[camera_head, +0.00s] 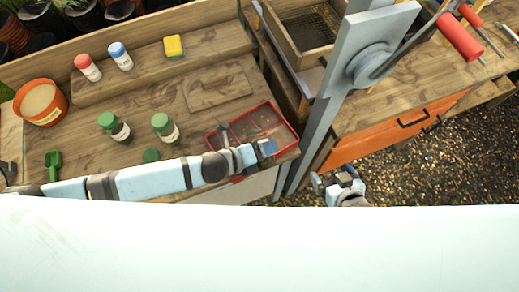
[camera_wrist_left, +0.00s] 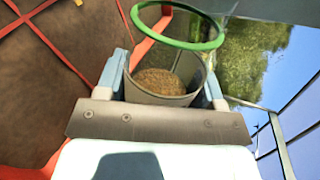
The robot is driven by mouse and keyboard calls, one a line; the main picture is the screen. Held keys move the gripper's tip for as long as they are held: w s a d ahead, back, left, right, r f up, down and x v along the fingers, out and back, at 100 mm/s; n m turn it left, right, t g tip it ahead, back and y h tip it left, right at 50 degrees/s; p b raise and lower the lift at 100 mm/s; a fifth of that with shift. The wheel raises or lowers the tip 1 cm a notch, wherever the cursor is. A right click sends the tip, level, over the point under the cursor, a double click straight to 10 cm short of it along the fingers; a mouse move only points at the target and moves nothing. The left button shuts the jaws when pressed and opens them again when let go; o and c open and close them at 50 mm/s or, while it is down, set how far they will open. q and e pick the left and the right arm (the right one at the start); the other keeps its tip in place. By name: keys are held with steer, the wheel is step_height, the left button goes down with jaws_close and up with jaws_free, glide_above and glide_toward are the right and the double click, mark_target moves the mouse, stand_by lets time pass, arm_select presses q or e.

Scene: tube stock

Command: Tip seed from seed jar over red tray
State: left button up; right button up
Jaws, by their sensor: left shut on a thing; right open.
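My left gripper (camera_head: 262,150) reaches in from the left, over the near right part of the red tray (camera_head: 285,120). In the left wrist view it is shut on the seed jar (camera_wrist_left: 190,62), a clear jar with a green rim and open mouth. Brown seed (camera_wrist_left: 160,82) lies in the bottom of the jar. I cannot make out the jar in the head view, nor tell its exact tilt. A green lid (camera_head: 151,155) lies on the bench, left of the tray. My right gripper (camera_head: 340,183) is open and empty, right of the tray, past the bench edge.
Two green-capped jars (camera_head: 165,128) (camera_head: 114,127) stand on the bench, with red-capped (camera_head: 88,68) and blue-capped (camera_head: 120,56) jars behind. An orange pot (camera_head: 40,102), a green scoop (camera_head: 53,164) and a yellow block (camera_head: 174,46) are there too. A grey post (camera_head: 325,110) rises beside the tray.

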arm_select(q)
steer(key=shift+w+d, duration=0.25)
steer(key=shift+d, duration=0.9)
steer(key=shift+w+d, duration=0.2)
steer(key=shift+d, duration=0.95)
steer(key=shift+w+d, duration=0.25)
steer(key=shift+d, duration=0.9)
steer(key=shift+n+g, duration=0.4)
steer(key=shift+n, duration=0.3)
steer(key=shift+f+m+t, duration=0.1)
steer(key=shift+m+t, duration=0.3)
steer(key=shift+m, duration=0.2)
